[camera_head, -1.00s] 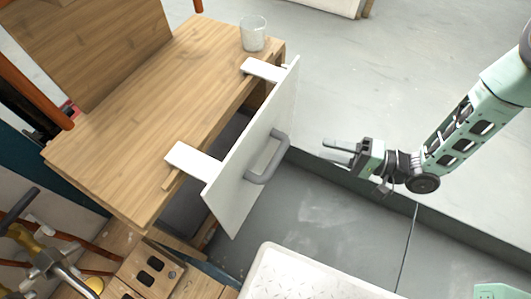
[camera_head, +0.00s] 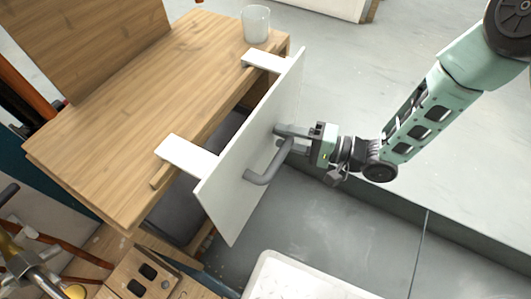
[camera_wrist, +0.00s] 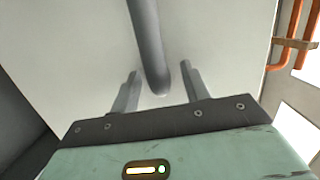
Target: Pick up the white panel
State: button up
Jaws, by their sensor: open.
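The white panel (camera_head: 235,190) stands upright at the open front of the wooden cabinet, tilted in the head view. White brackets (camera_head: 187,157) at its upper edge reach over the wooden top. A grey bar handle (camera_head: 268,172) sticks out from its face. My gripper (camera_head: 283,134) is open at the handle's far end. In the wrist view the panel (camera_wrist: 85,45) fills most of the picture. The handle (camera_wrist: 150,50) comes down between the two open fingers (camera_wrist: 158,92), with a gap on each side. Its hidden far side cannot be seen.
The wooden cabinet top (camera_head: 120,110) carries a clear cup (camera_head: 256,24) near its far right corner. A white tray (camera_head: 300,280) lies at the bottom. Orange pipes (camera_wrist: 290,45) show at the right of the wrist view. Grey floor is free right of the panel.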

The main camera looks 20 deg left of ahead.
jog(key=shift+c, duration=0.4)
grip_shut()
dwell(1.0)
